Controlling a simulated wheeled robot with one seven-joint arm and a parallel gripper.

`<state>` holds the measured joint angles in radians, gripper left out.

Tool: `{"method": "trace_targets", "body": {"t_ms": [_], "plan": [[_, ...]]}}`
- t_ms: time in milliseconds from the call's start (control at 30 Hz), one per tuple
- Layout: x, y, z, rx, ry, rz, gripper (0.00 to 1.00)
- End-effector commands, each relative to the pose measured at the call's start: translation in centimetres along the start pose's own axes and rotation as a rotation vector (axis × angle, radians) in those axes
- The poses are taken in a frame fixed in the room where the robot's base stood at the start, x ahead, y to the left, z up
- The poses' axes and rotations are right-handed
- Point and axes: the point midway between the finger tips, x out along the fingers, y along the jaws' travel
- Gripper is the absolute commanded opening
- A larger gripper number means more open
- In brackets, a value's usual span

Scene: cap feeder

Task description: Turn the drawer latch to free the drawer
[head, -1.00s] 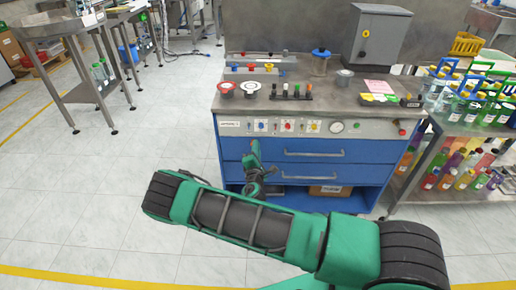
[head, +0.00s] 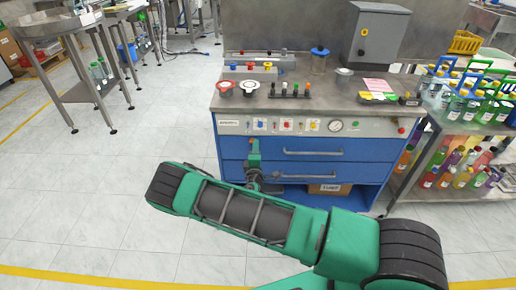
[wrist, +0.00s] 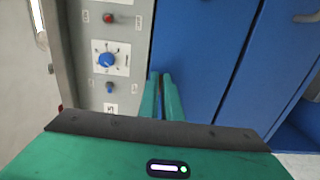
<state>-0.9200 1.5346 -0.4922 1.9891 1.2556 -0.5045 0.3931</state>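The blue drawers (head: 345,153) are set in the front of the workbench, under its grey control panel. The upper drawer has a long bar handle (head: 313,152). My gripper (head: 254,145) is at the left part of the upper drawer, just below the panel. In the wrist view my gripper (wrist: 163,80) shows two green fingers close together, with a narrow gap, pointing at the blue front beside the panel edge. I cannot make out the drawer latch; the fingers may hide it. Whether they hold anything is not clear.
The grey panel (head: 230,123) carries knobs, buttons and a round gauge (head: 336,126). A blue knob (wrist: 106,60) is left of my fingers in the wrist view. A shelf (head: 470,127) with several bottles stands right.

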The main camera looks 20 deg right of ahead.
Motion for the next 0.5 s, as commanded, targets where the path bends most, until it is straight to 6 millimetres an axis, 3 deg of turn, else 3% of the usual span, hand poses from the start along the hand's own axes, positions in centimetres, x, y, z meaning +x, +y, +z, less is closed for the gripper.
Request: {"method": "trace_targets", "body": {"t_ms": [233,333,500], "plan": [[-0.09,-0.47,0.67,-0.003,-0.012,-0.01,0.0],[-0.09,-0.43,0.63,-0.004,-0.011,-0.009,0.23],[-0.06,-0.26,0.33,-0.002,-0.006,-0.005,0.23]]}}
